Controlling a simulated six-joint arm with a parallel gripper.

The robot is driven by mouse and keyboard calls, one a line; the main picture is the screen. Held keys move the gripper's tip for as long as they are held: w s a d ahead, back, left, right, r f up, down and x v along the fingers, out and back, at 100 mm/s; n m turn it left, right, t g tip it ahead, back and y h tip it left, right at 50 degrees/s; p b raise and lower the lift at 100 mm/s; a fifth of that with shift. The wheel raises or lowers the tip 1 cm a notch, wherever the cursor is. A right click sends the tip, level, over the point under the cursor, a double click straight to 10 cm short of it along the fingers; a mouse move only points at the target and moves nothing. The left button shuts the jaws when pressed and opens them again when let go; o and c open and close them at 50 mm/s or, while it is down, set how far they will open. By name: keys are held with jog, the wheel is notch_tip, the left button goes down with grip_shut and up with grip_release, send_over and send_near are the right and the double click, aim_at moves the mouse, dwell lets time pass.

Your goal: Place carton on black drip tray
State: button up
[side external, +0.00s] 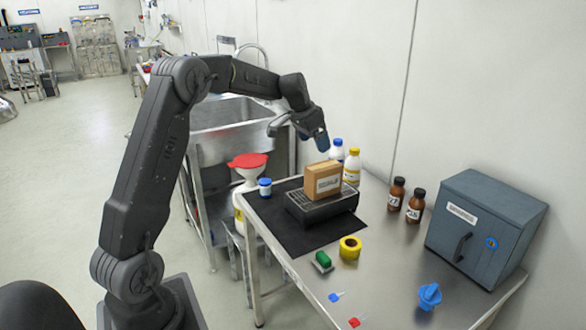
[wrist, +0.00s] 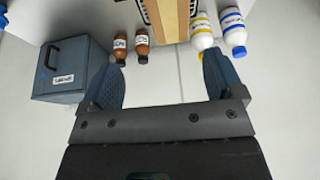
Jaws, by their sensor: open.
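The brown carton (side external: 314,183) with a white label stands upright on the black drip tray (side external: 318,210), a low black unit with a slotted top. In the wrist view the carton (wrist: 169,15) is cut off by the top edge, beyond the fingertips. Part of the slotted black tray (wrist: 150,12) seems to show beside it. My gripper (side external: 298,136) is above and to the left of the carton in the side view, apart from it. In the wrist view my gripper (wrist: 163,75) has its two fingers wide apart with nothing between them.
A black mat (side external: 285,228) lies under the tray. White bottles (side external: 352,166) stand close behind the carton, brown bottles (side external: 396,194) to its right. A blue-grey box (side external: 485,226) fills the right side.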

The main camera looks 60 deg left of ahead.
jog(key=s+d+r, duration=0.4)
jog(key=s+d, duration=0.3)
jog(key=d, duration=0.2)
jog(key=s+d+r, duration=0.4)
jog(key=s+d, duration=0.2)
jog(key=d, duration=0.4)
jog(key=s+d+f, duration=0.1)
jog(key=s+d, duration=0.1)
jog(key=s, duration=0.4)
jog(key=s+d+f, duration=0.2)
jog(key=s+d, duration=0.1)
jog(key=s, duration=0.3)
jog(key=s+d+f+t, duration=0.1)
jog(key=s+d, duration=0.2)
jog(key=s, duration=0.3)
jog(key=shift+d+f, duration=0.15)
jog(key=shift+d, duration=0.1)
